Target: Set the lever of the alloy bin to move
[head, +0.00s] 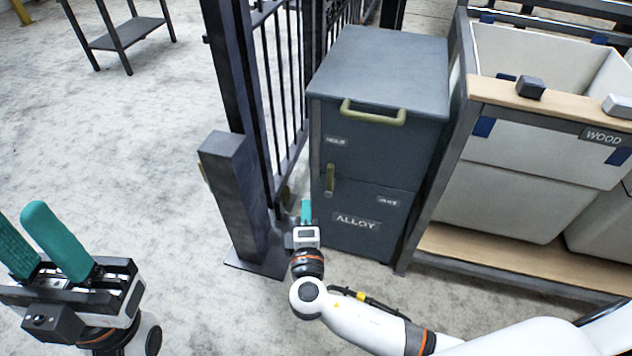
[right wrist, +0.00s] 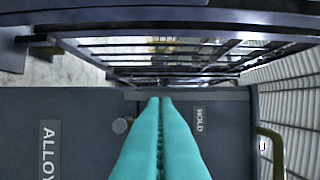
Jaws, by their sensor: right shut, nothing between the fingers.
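The alloy bin (head: 420,150) is a dark blue-grey cabinet with an ALLOY plate (head: 357,221); the plate also shows in the right wrist view (right wrist: 48,150). Its olive lever (head: 330,179) stands upright on the front's left side. A HOLD plate (head: 335,141) is above it; a smaller plate (head: 388,201), too blurred to read surely, is lower right. My right gripper (head: 306,208) is shut and empty, left of and below the lever. In the right wrist view its teal fingers (right wrist: 160,140) cover part of the front beside a round knob (right wrist: 122,125). My left gripper (head: 30,225) is open and empty.
A dark post (head: 232,195) and barred gate (head: 285,90) stand close to the left of the bin. An olive handle (head: 373,117) juts from its upper front. A WOOD rack (head: 555,108) adjoins it on the right. Left floor is mostly clear.

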